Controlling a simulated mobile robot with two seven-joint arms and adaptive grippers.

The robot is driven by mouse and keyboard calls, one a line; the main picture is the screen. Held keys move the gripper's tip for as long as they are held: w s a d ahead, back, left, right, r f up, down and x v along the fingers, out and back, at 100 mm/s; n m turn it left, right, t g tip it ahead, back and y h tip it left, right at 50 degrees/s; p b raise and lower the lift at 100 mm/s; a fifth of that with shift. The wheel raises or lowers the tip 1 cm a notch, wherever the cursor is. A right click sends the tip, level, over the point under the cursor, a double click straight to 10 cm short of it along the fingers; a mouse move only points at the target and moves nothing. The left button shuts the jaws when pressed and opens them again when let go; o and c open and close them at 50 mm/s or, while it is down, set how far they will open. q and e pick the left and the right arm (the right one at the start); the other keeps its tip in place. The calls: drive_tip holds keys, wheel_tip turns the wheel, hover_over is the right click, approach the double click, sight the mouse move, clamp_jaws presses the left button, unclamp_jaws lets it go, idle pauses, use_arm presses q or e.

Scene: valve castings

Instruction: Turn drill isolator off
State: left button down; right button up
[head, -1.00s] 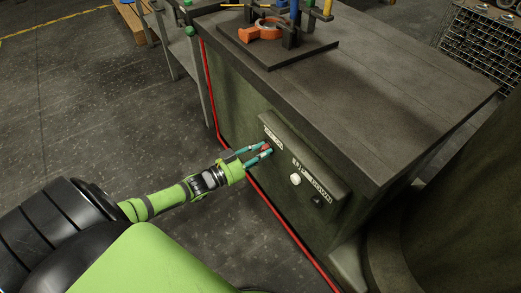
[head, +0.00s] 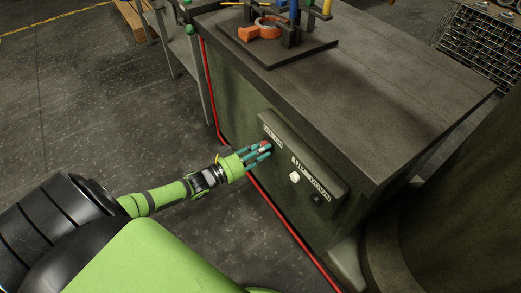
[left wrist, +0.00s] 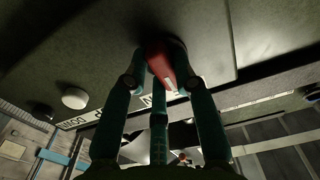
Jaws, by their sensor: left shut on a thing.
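The drill isolator is a red knob with a white mark, on the dark panel (head: 318,172) on the front of the bench. In the head view the red knob (head: 265,145) shows between the teal fingers of my left gripper (head: 262,151). In the left wrist view the red knob (left wrist: 166,60) sits between the fingertips, and the left gripper (left wrist: 160,85) is shut on it. Its white mark lies at a slant to the fingers. A label beside the knob is partly hidden. My right gripper is not in view.
A white round button (head: 294,177) and a black switch (head: 317,199) sit on the same panel, right of the knob, with a printed label above them. The bench top (head: 370,80) overhangs the panel. A fixture plate (head: 275,50) with an orange clamp stands on it.

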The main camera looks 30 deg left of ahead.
use_arm(q)
drive_tip(key=c, duration=1)
unclamp_jaws()
drive_tip(key=v, duration=1.2)
